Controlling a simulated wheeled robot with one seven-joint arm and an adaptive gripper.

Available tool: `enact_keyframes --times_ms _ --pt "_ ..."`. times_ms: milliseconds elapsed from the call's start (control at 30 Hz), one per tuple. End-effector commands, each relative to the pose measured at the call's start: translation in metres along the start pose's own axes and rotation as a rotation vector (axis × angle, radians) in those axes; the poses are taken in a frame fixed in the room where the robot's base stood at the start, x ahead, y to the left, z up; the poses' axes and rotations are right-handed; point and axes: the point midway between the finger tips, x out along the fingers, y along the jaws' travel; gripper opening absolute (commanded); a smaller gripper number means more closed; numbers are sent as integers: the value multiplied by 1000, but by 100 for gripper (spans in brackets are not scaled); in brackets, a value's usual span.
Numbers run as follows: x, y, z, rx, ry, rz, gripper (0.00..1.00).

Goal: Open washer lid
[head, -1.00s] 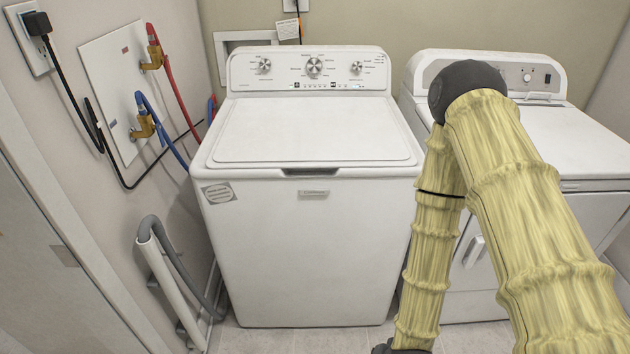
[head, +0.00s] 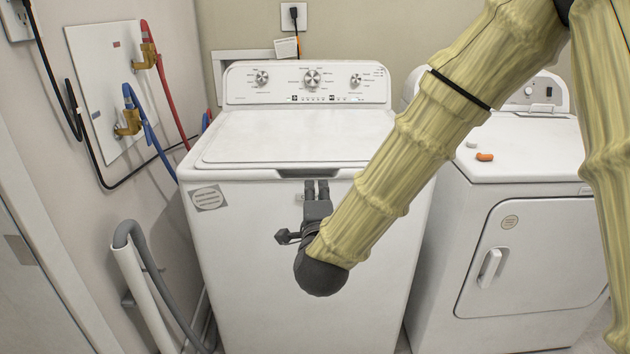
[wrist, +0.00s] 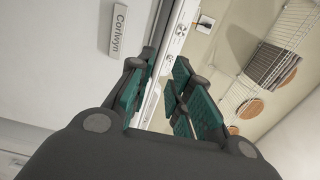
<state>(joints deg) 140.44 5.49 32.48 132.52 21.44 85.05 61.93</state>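The white top-loading washer (head: 230,265) stands in the middle of the head view. Its lid (head: 295,137) is down flat, with a dark recessed handle notch (head: 288,173) at the middle of the front edge. My gripper (head: 316,184) is in front of the washer, its fingers pointing up just below that notch. Contact with the lid cannot be told. In the wrist view my gripper (wrist: 157,95) shows teal pads apart with nothing held between them. The washer's front with its name plate (wrist: 119,30) is at the left there.
A white dryer (head: 535,250) stands at the right, with an orange item (head: 485,157) and a small pale item (head: 471,144) on top. Hoses (head: 140,125) and a grey drain hose (head: 150,262) line the left wall. A wire shelf (wrist: 280,60) shows in the wrist view.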

Motion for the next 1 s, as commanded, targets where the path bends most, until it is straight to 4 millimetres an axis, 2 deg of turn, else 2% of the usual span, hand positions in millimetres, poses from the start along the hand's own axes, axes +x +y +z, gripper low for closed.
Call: enact_keyframes --times_ms 233,700,1000 --pt "18 -6 1 15 5 -14 21" --pt "89 -6 0 13 4 -13 21" --pt "107 -6 0 13 5 -12 21"
